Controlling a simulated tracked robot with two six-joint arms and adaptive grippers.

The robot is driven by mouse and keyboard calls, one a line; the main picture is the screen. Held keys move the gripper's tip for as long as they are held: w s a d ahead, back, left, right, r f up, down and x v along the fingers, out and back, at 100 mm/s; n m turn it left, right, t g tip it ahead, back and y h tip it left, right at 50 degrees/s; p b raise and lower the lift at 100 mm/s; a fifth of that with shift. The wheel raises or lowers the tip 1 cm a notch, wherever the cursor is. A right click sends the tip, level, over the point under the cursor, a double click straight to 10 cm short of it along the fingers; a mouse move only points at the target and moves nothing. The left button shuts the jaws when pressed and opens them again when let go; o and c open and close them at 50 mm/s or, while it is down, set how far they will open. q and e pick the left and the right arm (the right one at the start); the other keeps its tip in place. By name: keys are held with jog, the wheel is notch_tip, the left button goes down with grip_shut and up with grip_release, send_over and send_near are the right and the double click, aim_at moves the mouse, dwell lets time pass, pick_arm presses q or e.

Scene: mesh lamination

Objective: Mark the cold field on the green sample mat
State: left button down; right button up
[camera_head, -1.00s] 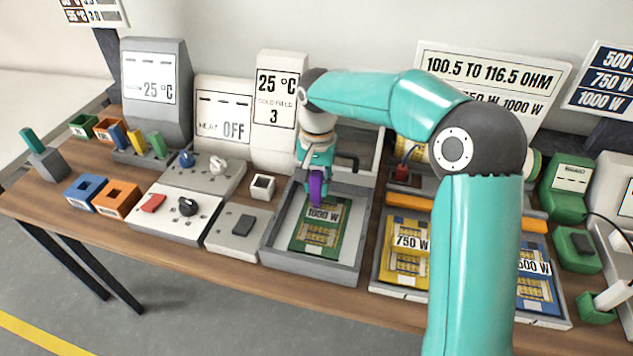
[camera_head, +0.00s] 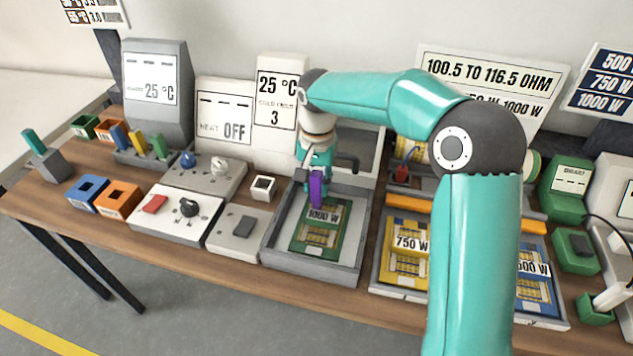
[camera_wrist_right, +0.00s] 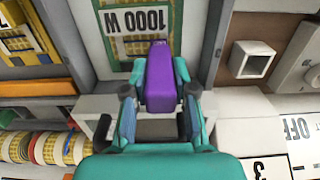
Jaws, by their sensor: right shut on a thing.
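The green sample mat (camera_head: 322,228), labelled 1000 W, lies flat in a grey tray (camera_head: 312,263). My right gripper (camera_head: 316,180) is over the back part of the mat, shut on a purple marker (camera_head: 317,190). The marker points down at the mat near its 1000 W label; I cannot tell whether its tip touches. In the right wrist view the purple marker (camera_wrist_right: 158,75) sits between the fingers, with the green mat (camera_wrist_right: 145,25) beyond it. The cold field display (camera_head: 277,100) reads 25 °C and 3. My left gripper is not in view.
Yellow 750 W (camera_head: 405,262) and blue 500 W (camera_head: 536,290) mats lie in a tray to the right, partly behind my right arm. A small white square holder (camera_head: 262,188) and control boxes (camera_head: 178,215) stand left of the mat's tray. The heat display (camera_head: 224,112) reads OFF.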

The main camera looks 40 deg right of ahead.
jog(key=shift+r+p, duration=2.5)
jog(key=shift+r, duration=0.8)
